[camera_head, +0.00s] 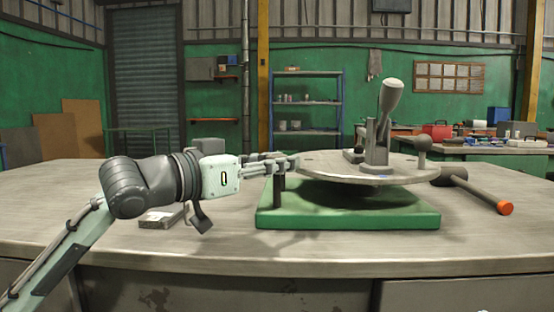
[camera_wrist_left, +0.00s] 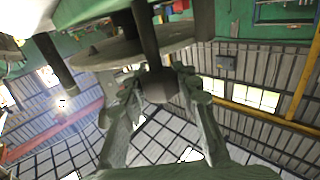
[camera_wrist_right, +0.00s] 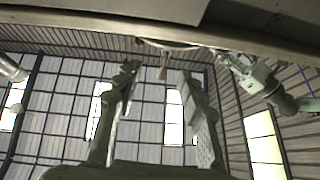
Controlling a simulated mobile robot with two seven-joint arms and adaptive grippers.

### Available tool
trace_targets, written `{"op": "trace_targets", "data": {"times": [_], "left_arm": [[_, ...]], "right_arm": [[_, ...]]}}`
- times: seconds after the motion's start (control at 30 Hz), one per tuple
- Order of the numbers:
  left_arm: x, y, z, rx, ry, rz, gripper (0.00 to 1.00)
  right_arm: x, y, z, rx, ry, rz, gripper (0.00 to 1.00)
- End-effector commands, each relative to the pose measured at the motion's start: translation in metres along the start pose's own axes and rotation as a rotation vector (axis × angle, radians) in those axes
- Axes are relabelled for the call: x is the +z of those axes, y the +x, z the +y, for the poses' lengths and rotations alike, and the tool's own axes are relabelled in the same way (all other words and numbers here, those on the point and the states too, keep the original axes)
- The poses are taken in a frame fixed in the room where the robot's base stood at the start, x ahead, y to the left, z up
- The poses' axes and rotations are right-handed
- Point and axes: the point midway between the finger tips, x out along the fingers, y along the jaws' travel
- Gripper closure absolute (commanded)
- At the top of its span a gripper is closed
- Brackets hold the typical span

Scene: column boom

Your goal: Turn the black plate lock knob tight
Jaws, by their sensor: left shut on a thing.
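The black plate lock knob (camera_wrist_left: 158,86) shows in the left wrist view between the fingertips of my left gripper (camera_wrist_left: 161,80), which is shut on it. A dark post (camera_wrist_left: 145,35) runs from the knob toward the green base. In the head view my left gripper (camera_head: 290,162) is at the left edge of the round grey plate (camera_head: 330,170), above a dark post (camera_head: 279,189); its fingers hide the knob there.
The plate sits over a green base (camera_head: 350,217) on the workbench (camera_head: 110,230). An orange-tipped bar (camera_head: 485,193) lies right; a small block (camera_head: 162,216) lies left.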

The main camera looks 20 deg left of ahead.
Motion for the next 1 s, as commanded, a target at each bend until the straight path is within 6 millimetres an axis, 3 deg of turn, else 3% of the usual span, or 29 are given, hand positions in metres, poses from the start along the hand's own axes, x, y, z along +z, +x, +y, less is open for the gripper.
{"op": "trace_targets", "data": {"times": [0.07,0.1,0.27,0.63,1.0], "left_arm": [[0.001,0.000,0.001,0.001,-0.001,-0.002,0.99],[0.001,0.000,0.001,0.001,-0.001,-0.002,0.67],[0.001,0.000,0.001,0.001,0.000,-0.002,0.47],[0.001,-0.006,0.000,-0.002,0.000,-0.001,0.47],[0.003,-0.058,0.000,-0.002,-0.001,-0.005,0.47]], "right_arm": [[0.000,0.000,0.000,0.000,0.000,0.001,0.60],[0.000,0.000,0.000,0.000,0.000,0.001,0.60],[0.000,0.000,0.000,0.000,0.000,0.001,0.60],[-0.001,0.000,0.000,-0.001,-0.001,0.004,0.60],[-0.001,0.000,0.000,0.000,-0.001,0.003,0.60]]}}
